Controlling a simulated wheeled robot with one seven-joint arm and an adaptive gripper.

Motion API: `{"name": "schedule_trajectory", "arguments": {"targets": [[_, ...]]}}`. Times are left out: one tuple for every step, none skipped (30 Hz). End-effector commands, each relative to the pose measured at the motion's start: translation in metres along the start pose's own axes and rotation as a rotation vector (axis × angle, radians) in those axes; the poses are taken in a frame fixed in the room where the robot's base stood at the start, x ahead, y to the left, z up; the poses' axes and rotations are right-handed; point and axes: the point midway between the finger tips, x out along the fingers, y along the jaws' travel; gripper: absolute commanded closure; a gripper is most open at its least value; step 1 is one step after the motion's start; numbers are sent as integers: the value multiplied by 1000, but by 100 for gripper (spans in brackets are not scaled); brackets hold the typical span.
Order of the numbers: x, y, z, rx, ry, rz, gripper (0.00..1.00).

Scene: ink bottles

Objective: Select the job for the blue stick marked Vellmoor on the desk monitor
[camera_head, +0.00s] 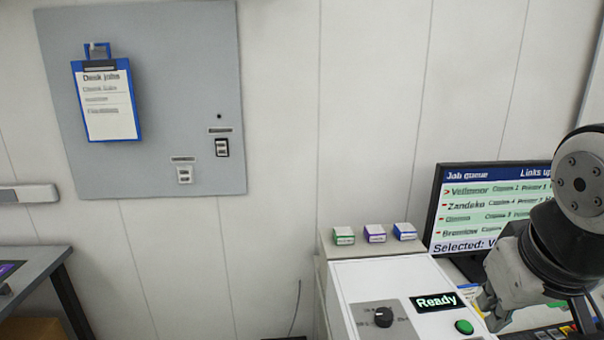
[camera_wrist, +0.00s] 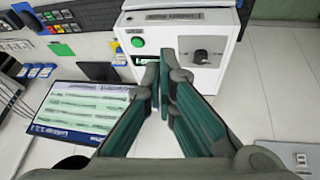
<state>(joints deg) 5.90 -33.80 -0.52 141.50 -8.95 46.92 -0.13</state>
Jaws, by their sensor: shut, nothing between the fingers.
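The desk monitor (camera_head: 487,212) stands at the right in the head view, headed "Job queue". Its top row (camera_head: 492,190) reads Vellmoor, with a red arrow mark at its left. The bottom line reads "Selected: V", and the rest is hidden behind my arm. The monitor also lies at the left in the wrist view (camera_wrist: 85,112), its text too small to read. I cannot make out the blue stick.
A white machine (camera_head: 350,277) with a "Ready" display, green button (camera_head: 464,327) and black knob (camera_head: 383,317) stands left of my gripper. Small boxes (camera_head: 375,233) sit behind it. A clipboard (camera_head: 106,100) hangs on the grey wall panel (camera_head: 190,60). A side table (camera_head: 40,268) is at left.

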Motion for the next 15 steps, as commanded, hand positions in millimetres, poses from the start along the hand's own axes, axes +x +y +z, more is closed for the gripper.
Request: {"name": "schedule_trajectory", "arguments": {"targets": [[-10,-14,15,-2,-8,-37,100],[-13,-20,24,0,-19,-58,100],[-17,-28,34,0,-32,-83,100],[-20,-33,40,0,-40,-99,100],[-22,-38,46,0,-46,-113,100],[-24,-42,52,-1,-55,-128,100],[-25,-45,56,-1,-60,-136,100],[-26,-47,58,-1,-63,-143,100],[-27,-48,61,-1,-67,-149,100],[-27,-49,62,-1,-69,-152,100],[-27,-50,62,-1,-71,-153,100],[-27,-50,62,-1,-71,-153,100],[-27,-50,62,-1,-71,-153,100],[-27,-49,62,0,-71,-153,100],[-27,-49,62,0,-71,-152,100]]}}
